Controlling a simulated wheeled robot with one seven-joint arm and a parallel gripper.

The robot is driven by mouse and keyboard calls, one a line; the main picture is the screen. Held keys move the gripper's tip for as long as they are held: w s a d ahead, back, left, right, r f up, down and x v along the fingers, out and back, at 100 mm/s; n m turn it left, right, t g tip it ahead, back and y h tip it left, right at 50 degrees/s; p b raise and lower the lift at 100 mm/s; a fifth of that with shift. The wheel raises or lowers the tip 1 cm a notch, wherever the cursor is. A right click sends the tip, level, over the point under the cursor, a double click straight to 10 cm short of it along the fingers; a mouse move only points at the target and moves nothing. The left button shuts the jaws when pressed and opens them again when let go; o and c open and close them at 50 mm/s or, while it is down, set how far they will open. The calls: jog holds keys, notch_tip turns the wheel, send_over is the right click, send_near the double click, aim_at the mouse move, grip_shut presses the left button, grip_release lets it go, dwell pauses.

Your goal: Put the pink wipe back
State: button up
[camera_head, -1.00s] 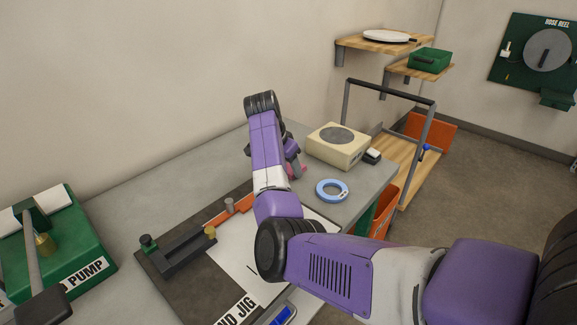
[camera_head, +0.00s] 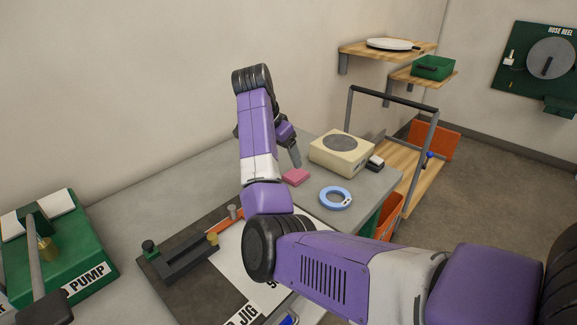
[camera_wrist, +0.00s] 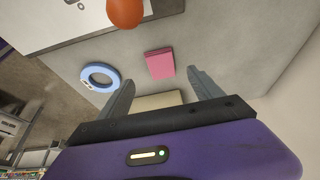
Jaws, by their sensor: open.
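The pink wipe (camera_head: 296,177) lies flat on the grey bench top, left of the cream box in the head view. It also shows in the wrist view (camera_wrist: 160,64), beyond the fingertips and between their lines. My gripper (camera_wrist: 160,82) is open and empty above the bench. In the head view one finger of my gripper (camera_head: 294,158) shows just above the wipe, and the arm hides the rest. The wipe appears apart from the fingers.
A blue ring (camera_head: 336,198) lies in front of the cream box (camera_head: 341,153). A small black-and-white item (camera_head: 375,163) is beside the box. The bend jig (camera_head: 182,258) and green pump (camera_head: 62,250) are at left. A cart (camera_head: 408,165) stands beyond the bench.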

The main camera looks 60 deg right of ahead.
jog(key=shift+v, duration=1.55)
jog(key=shift+s+f, duration=0.1)
